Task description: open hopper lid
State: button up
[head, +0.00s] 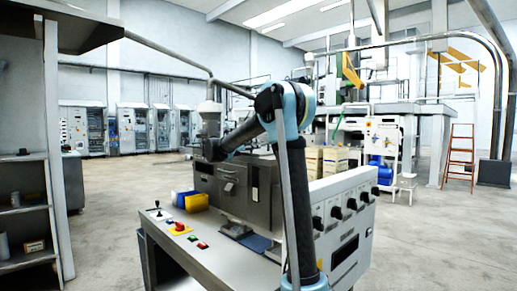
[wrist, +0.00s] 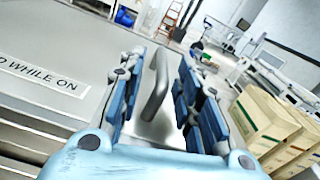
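The roller sheeter (head: 235,190) stands in the middle of the head view, with a grey metal housing above a light control desk. In the wrist view, a curved grey bar handle (wrist: 157,85) rises from a grey metal surface (wrist: 60,45). I take this surface for the hopper lid; it looks flat. It carries a white label ending in "WHILE ON" (wrist: 42,76). My gripper (wrist: 160,65) is open, with its blue fingers on either side of the handle. Gaps show between the handle and both fingers. In the head view, my arm hides part of the machine top.
The desk has a joystick and a red button (head: 180,227). Blue and yellow bins (head: 194,201) sit beside the housing. A panel with black knobs (head: 337,211) is at the right. Cardboard boxes (wrist: 262,118) stand beyond the machine. Open floor (head: 115,215) lies to the left.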

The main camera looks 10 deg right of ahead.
jog(key=shift+x, duration=1.8)
jog(key=shift+c, duration=0.2)
grip_shut()
